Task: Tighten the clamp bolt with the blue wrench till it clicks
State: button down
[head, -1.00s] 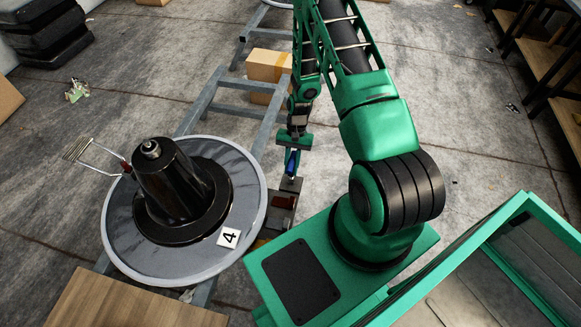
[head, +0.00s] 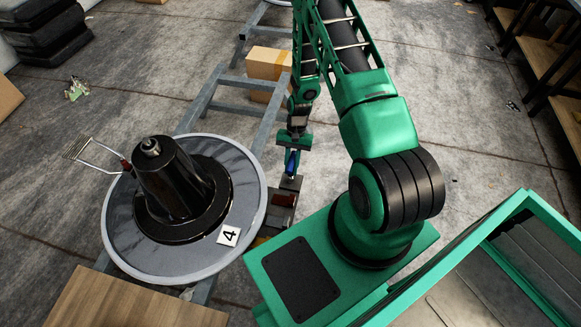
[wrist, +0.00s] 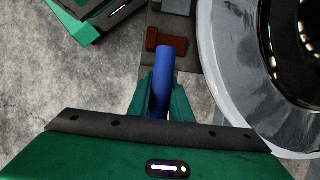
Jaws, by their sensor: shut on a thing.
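My gripper (head: 292,160) is shut on the blue wrench (wrist: 164,75), whose blue handle points away between the fingers in the wrist view. The wrench also shows as a small blue piece in the head view (head: 291,160). The gripper is to the right of the grey round base marked 4 (head: 250,205), above a small dark block with a reddish-brown part (head: 284,198). In the wrist view that reddish-brown part (wrist: 167,44) lies just beyond the wrench. I cannot make out the clamp bolt or whether the wrench touches anything.
A black column (head: 170,180) stands on the round base, with a wire-frame part (head: 90,152) at its left. A grey metal frame (head: 240,108) runs behind, with a cardboard box (head: 268,65) beside it. A wooden board (head: 130,300) is at the front left.

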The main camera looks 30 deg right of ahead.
jog(key=m+t, duration=0.1)
jog(key=m, duration=0.2)
jog(key=shift+y, duration=0.3)
jog(key=shift+m+t, duration=0.3)
jog(key=shift+m, duration=0.5)
jog(key=m+t, duration=0.1)
jog(key=m, duration=0.2)
jog(key=shift+y, duration=0.3)
jog(key=shift+w+m+t, duration=0.1)
jog(key=shift+m+t, duration=0.3)
jog(key=shift+m, duration=0.4)
jog(key=m+t, duration=0.1)
jog(key=m, duration=0.3)
jog(key=shift+m+t, duration=0.3)
jog(key=shift+t, duration=0.1)
